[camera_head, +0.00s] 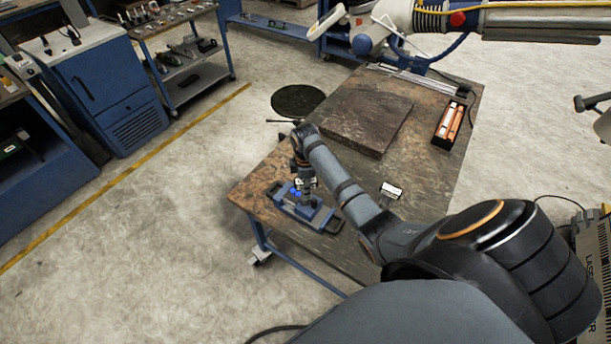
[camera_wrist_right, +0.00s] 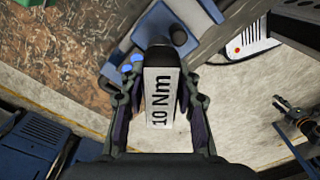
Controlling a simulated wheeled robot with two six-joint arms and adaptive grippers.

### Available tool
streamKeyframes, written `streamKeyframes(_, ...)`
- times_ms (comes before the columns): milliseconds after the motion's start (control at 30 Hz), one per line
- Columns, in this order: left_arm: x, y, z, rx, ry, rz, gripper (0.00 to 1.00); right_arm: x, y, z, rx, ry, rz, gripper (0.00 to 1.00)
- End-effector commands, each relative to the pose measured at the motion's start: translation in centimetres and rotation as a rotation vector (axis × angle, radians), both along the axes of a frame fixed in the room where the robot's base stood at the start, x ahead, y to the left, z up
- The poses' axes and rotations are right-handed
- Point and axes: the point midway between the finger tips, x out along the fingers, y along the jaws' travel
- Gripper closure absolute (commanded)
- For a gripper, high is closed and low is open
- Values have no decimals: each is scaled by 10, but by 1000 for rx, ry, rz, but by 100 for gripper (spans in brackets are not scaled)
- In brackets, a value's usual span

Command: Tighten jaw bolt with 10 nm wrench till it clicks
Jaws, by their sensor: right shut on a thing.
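My right gripper (camera_head: 305,178) is over the near left corner of the workbench, above a blue vise-like fixture (camera_head: 322,217). In the right wrist view my right gripper (camera_wrist_right: 158,105) is shut on a wrench (camera_wrist_right: 159,98) with a white "10 Nm" label. The wrench's dark end points towards the blue fixture, which also shows in the wrist view (camera_wrist_right: 203,12). I cannot tell whether the wrench touches a bolt. The jaw bolt itself is not distinguishable. Bright blue parts (camera_wrist_right: 128,62) show beside the wrench. My left gripper is not in view.
The workbench (camera_head: 258,185) carries a dark square plate (camera_head: 365,112), a small white-labelled item (camera_head: 391,190) and a black tray with orange items (camera_head: 449,124). Blue cabinets (camera_head: 105,85) stand left; the floor between is clear.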

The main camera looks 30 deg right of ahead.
Motion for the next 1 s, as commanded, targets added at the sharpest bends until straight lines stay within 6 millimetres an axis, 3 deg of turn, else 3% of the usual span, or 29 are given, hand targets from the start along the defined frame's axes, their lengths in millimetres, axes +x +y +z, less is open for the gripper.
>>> streamKeyframes(500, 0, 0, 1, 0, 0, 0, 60, 0, 0, -2, 0, -1, -9, 100)
streamKeyframes(1000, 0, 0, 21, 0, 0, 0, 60, 1, 0, -1, 0, 0, -227, 100)
